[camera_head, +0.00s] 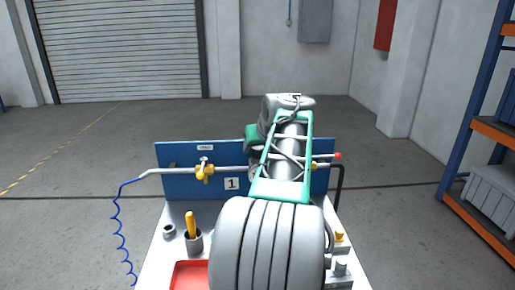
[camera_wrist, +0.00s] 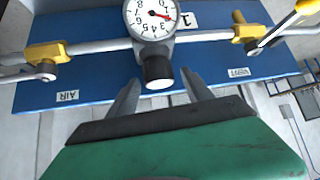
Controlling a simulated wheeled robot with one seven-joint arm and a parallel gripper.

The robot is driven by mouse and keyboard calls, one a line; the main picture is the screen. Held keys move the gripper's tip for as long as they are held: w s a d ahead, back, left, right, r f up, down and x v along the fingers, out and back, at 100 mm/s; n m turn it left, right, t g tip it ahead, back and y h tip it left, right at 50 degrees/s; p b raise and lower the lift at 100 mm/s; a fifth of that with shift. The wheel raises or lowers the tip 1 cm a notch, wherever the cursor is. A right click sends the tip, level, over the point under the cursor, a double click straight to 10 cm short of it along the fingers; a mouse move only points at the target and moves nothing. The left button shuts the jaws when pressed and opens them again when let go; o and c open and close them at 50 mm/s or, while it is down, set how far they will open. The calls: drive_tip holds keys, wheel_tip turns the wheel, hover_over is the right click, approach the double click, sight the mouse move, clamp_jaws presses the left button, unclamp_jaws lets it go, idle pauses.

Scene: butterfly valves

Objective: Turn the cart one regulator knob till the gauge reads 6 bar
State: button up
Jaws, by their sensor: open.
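The regulator knob (camera_wrist: 158,72) is a short black cylinder with a pale end, below the round white gauge (camera_wrist: 152,16) in the wrist view. The gauge's red needle points to the right of the dial; the small digits are too unclear for a sure reading. My gripper (camera_wrist: 162,80) is open, with a finger on each side of the knob's lower end and visible gaps; I cannot tell its depth relative to the knob.
A pipe (camera_wrist: 96,46) with yellow valves (camera_wrist: 46,54) (camera_wrist: 246,33) runs beside the gauge. The cart top holds a cup (camera_head: 194,243) with a yellow-handled item and a red tray (camera_head: 189,276). A blue coiled hose (camera_head: 120,230) hangs left. An orange-shelved rack (camera_head: 497,130) stands right.

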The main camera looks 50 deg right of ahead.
drive_tip(key=shift+w+d+f, duration=0.2)
drive_tip(key=shift+f, duration=0.05)
drive_tip(key=shift+c, duration=0.2)
clamp_jaws()
idle(0.3)
